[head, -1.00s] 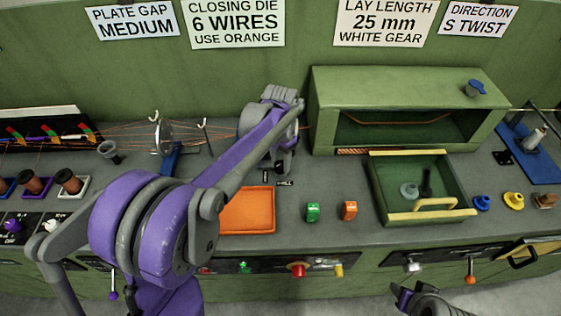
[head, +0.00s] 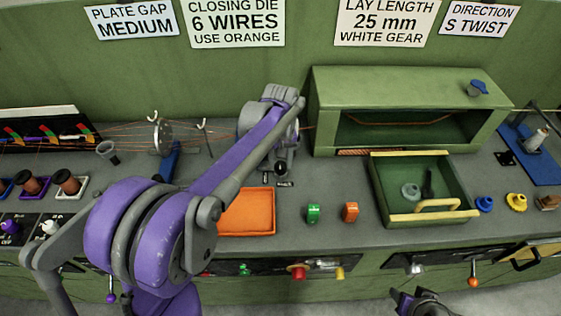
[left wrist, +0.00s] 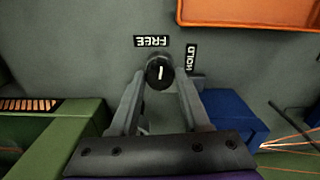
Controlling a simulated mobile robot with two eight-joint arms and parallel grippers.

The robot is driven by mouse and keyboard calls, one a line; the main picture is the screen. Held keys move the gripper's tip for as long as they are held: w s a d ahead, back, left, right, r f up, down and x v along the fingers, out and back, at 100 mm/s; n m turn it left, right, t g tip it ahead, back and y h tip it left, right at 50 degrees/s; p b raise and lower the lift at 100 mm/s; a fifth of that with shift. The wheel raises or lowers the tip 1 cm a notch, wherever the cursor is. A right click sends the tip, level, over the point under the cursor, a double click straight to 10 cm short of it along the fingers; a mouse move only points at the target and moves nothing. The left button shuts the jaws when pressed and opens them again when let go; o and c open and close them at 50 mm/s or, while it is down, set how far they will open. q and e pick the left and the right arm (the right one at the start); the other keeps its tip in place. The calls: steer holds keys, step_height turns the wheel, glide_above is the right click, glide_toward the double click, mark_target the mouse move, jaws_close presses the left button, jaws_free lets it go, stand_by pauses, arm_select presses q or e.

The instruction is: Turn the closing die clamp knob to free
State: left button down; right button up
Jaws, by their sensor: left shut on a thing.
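The closing die clamp knob (left wrist: 160,73) is a small black round knob with a white mark line, seen end-on in the left wrist view. Its line runs nearly straight up and down in that view, toward the FREE label (left wrist: 152,41). The HOLD label (left wrist: 190,57) sits to the upper right of the knob. My left gripper (left wrist: 161,76) is shut on the knob, one finger on each side. In the head view my left gripper (head: 282,166) reaches down behind the orange tray, and the arm hides part of the clamp. My right gripper (head: 408,298) shows only partly at the bottom edge.
The orange tray (head: 247,233) lies in front of the knob. A green housing (head: 400,85) stands to the right, with an open green drawer (head: 376,185) below it. Green (head: 313,213) and orange (head: 350,211) pieces stand on the bench. Wires run in from the left.

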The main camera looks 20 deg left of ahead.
mark_target(280, 165)
arm_select(q)
steer(key=shift+n, duration=0.5)
steer(key=shift+c, duration=1.9)
jaws_free()
step_height(280, 165, up, 11)
steer(key=shift+p, duration=0.35)
steer(key=shift+f, duration=0.1)
